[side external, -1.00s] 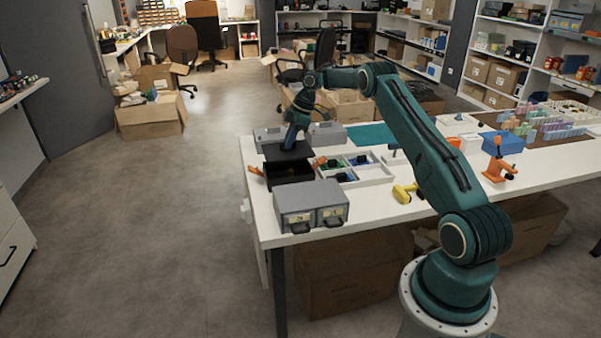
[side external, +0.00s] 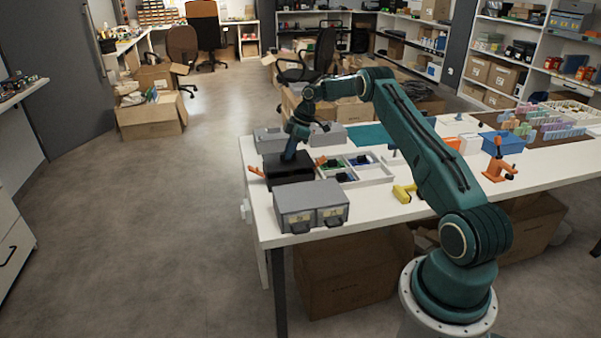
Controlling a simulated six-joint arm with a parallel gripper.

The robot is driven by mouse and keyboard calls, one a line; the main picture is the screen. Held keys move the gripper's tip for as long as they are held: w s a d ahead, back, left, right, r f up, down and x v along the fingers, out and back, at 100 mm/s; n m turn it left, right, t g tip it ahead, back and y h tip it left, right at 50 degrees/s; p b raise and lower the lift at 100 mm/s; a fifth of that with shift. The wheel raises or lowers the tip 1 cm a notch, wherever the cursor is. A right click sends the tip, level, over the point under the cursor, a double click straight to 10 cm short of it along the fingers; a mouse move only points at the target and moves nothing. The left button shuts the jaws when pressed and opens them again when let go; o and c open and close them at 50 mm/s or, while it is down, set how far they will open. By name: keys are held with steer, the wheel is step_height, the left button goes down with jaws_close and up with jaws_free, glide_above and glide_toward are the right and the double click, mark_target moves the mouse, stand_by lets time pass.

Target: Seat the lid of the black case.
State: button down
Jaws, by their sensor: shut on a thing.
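The black case (side external: 291,182) sits near the left end of the white table, with orange latches (side external: 256,171) sticking out at its two sides. Its black lid (side external: 304,166) lies over the case opening, touching or very close to the rim; I cannot tell whether it is fully down. My gripper (side external: 289,156) points down at the middle of the lid and is shut on it. The fingertips and the part they hold are too small and dark to make out. The inside of the case is hidden by the lid.
A grey two-latch case (side external: 310,203) stands close in front of the black case. More grey cases (side external: 270,140) stand behind. The table's left edge is close.

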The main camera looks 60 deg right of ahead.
steer(key=shift+f, duration=1)
steer(key=c, duration=1.4)
jaws_free()
steer(key=shift+v, duration=5.95)
steer(key=shift+r, duration=0.1)
